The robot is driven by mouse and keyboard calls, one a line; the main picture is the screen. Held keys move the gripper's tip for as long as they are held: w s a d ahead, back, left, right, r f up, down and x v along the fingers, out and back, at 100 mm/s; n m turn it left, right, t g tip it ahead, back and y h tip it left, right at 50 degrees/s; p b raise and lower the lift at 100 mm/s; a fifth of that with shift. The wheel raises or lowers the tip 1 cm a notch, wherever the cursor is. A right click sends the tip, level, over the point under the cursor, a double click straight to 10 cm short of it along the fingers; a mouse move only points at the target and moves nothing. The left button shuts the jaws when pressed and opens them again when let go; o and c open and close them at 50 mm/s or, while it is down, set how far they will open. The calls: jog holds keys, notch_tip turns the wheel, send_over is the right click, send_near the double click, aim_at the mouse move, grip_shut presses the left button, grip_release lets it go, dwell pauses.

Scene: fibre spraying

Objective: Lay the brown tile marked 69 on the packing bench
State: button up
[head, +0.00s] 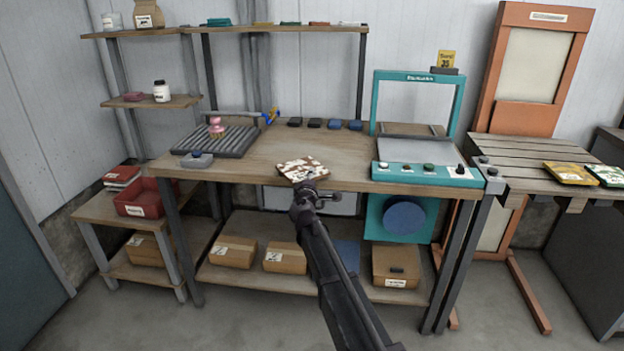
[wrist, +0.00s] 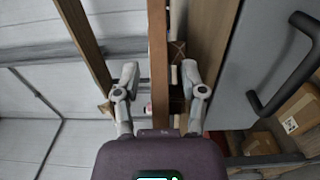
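A brown and white patterned tile (head: 303,169) shows at the front edge of the wooden workbench (head: 255,160); no number on it is legible. My gripper (head: 307,186) is just in front of it in the head view, and partly overlaps its near edge. A slatted bench (head: 515,152) at the right carries a yellow tile (head: 570,173) and a green tile (head: 611,175). I cannot tell which bench is the packing bench.
A teal frame machine (head: 428,174) stands on the workbench's right end. A ribbed grey rack (head: 215,140) is at its left. Cardboard boxes (head: 233,251) sit on the lower shelf. The left part of the slatted bench is bare. A grey panel with a handle (wrist: 290,75) fills the wrist view's right.

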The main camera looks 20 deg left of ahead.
jog(key=shift+r, duration=0.1)
jog(key=shift+s, duration=0.15)
jog(key=v, duration=1.1)
jog(key=shift+s+d, duration=0.2)
jog(key=shift+s, duration=0.15)
dwell(0.6)
jog(key=d+f+m+g+h, duration=0.3)
jog(key=d+m, duration=0.1)
jog(key=d, duration=0.8)
jog(key=d+f+m+g+h, duration=0.25)
jog(key=d+f+m, duration=0.2)
jog(key=d, duration=0.65)
jog(key=d+f+m+g+h, duration=0.25)
jog(key=d+m+h, duration=0.2)
jog(key=d, duration=0.75)
jog(key=s+d+f+m+g+y, duration=0.3)
jog(key=s+d+f+g, duration=0.1)
jog(key=s+d, duration=0.3)
jog(key=s+d+f+m+g+y, duration=0.3)
jog(key=s+d, duration=0.4)
jog(key=s, duration=0.5)
jog(key=f+m+g, duration=0.1)
jog(key=f+g, duration=0.1)
jog(key=shift+m+g, duration=0.3)
jog(key=shift+g, duration=0.1)
